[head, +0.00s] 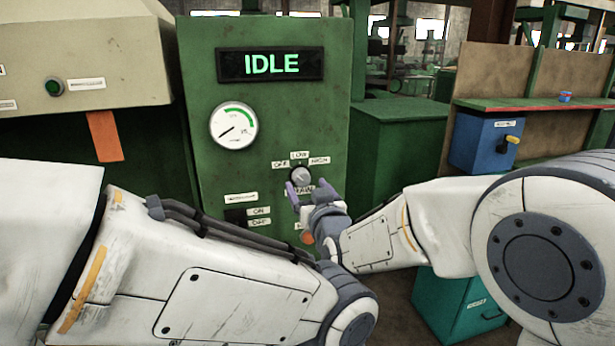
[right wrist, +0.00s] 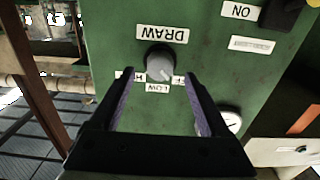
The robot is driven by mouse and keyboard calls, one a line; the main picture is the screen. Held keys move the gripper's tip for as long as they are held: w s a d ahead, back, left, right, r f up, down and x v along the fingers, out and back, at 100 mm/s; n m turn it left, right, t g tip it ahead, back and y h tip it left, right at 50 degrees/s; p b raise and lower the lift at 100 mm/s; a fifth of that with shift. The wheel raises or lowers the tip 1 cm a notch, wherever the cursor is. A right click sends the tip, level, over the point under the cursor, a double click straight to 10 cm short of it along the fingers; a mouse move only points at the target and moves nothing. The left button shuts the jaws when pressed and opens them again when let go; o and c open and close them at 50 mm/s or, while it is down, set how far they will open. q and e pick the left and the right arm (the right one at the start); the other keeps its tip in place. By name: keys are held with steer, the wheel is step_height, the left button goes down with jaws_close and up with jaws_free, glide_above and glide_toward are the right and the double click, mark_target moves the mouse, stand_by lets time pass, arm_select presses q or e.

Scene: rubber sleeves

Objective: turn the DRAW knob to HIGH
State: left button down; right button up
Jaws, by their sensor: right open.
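The DRAW knob (head: 300,175) is a small grey dial on the green panel, with OFF on its left, LOW above and HIGH on its right. In the right wrist view the picture is upside down, and the knob (right wrist: 160,64) sits above the DRAW label's opposite side, between OFF and HIGH. A pale mark on it seems to face toward OFF; I cannot tell exactly. My right gripper (head: 309,190) is open in front of the knob. Its two fingers (right wrist: 159,82) stand either side of it, with gaps visible. My left gripper is out of view.
The green panel (head: 230,172) carries a display (head: 270,64) reading IDLE, a round gauge (head: 233,125) and an ON/OFF switch (head: 236,215). An orange-red button (head: 307,238) lies just below my right gripper. A blue box (head: 485,141) stands at the right.

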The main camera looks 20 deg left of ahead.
mark_target(303, 181)
steer(key=shift+p+x, duration=0.35)
steer(key=shift+x, duration=1.3)
steer(key=shift+c, duration=0.3)
jaws_close()
steer(key=shift+f+m+b, duration=0.15)
steer(key=shift+m+b, duration=0.15)
steer(key=shift+b, duration=0.35)
steer(key=m+b, duration=1.2)
steer(key=b, duration=0.3)
steer(key=shift+f, duration=0.1)
steer(key=shift+m+b, duration=1)
steer(key=shift+m, duration=0.2)
steer(key=shift+m+b, duration=0.8)
steer(key=shift+m, duration=0.6)
steer(key=shift+r, duration=0.25)
